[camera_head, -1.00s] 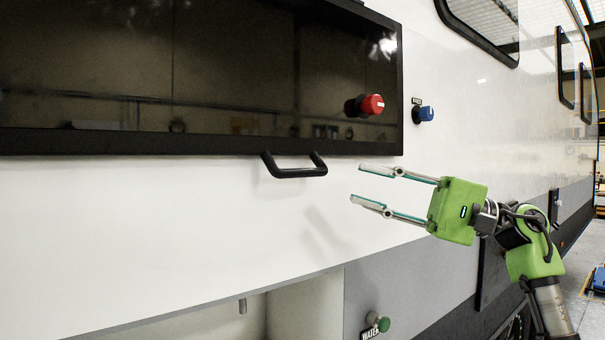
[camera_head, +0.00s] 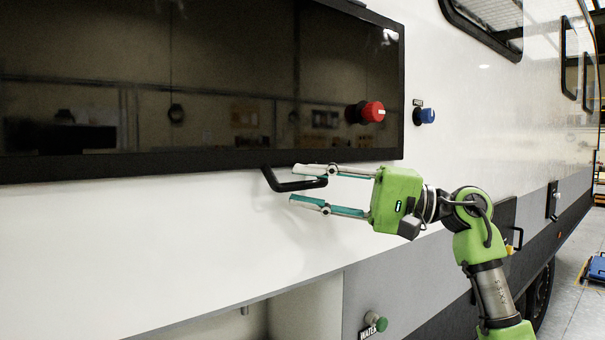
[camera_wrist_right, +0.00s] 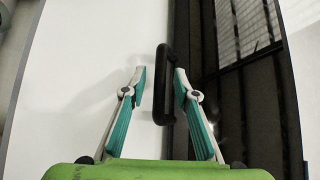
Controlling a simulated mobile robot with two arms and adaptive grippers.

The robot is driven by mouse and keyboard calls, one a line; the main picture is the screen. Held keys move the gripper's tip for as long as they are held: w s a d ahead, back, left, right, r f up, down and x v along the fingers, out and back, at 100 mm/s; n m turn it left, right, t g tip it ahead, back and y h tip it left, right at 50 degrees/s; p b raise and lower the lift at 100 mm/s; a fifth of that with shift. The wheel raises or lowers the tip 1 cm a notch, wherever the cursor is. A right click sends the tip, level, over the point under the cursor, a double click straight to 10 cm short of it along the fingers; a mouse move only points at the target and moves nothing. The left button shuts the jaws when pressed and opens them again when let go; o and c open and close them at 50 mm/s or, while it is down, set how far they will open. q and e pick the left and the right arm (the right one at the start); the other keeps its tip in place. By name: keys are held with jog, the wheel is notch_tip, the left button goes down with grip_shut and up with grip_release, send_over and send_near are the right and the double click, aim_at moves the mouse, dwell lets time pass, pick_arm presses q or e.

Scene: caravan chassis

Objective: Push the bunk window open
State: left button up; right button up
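The bunk window (camera_head: 200,115) is a wide dark pane in a black frame, in the upper left of the head view. A black bar handle (camera_head: 275,182) sits at its lower edge. My right gripper (camera_head: 296,187) is open at the handle, its upper finger overlapping the handle's right part. In the right wrist view the gripper (camera_wrist_right: 160,73) has the handle (camera_wrist_right: 162,85) between its spread fingers, nearer the right finger. I cannot tell whether they touch. The window (camera_wrist_right: 250,90) is at the right there. My left gripper is not in view.
A red knob (camera_head: 373,111) is at the window's right part, and a blue knob (camera_head: 427,115) is on the white wall beside it. A green knob (camera_head: 380,324) is below, near an open recess (camera_head: 300,310). The wall (camera_head: 110,260) below the window is clear.

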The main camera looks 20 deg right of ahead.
jog(key=shift+w+a, duration=0.2)
jog(key=shift+a, duration=0.35)
grip_shut()
jog(key=shift+s+d, duration=0.1)
jog(key=shift+s, duration=0.05)
